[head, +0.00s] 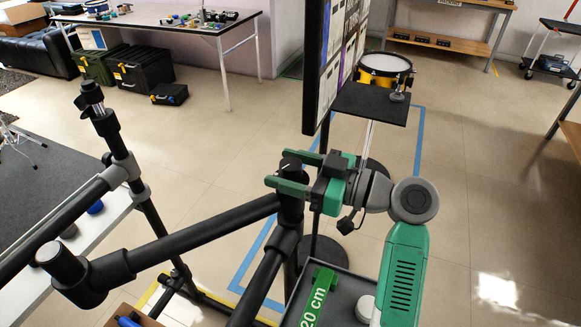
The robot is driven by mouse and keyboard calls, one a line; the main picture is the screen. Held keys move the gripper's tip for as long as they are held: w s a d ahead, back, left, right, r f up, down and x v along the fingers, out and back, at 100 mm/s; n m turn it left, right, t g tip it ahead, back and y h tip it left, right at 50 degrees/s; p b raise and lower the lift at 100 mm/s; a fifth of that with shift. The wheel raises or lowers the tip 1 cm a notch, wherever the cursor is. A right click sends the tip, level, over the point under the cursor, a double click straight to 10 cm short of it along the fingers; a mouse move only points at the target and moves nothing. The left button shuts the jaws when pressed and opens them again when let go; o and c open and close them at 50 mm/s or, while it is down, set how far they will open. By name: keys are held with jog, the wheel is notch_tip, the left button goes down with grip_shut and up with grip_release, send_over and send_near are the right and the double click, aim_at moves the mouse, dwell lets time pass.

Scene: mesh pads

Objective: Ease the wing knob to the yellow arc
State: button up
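My gripper (279,172) is at the top of a black upright post (290,208) of the tube rack. Its two green fingers are apart, one on the near side of the post top and one on the far side. I cannot tell whether either finger touches it. I cannot make out the wing knob; it may be the dark piece between the fingers or hidden by them. No yellow arc can be made out on the rack.
Black rack tubes (200,236) fill the lower left. A tall display board (342,50) and a black plate (370,103) stand close behind my gripper. A grey tray (337,285) with a green "20 cm" block (317,294) lies below. Open floor (470,190) lies right.

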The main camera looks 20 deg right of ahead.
jog(key=p+v, duration=0.2)
jog(key=v, duration=0.5)
jog(key=shift+s+d, duration=0.3)
jog(key=shift+s, duration=0.05)
jog(key=shift+r, duration=0.1)
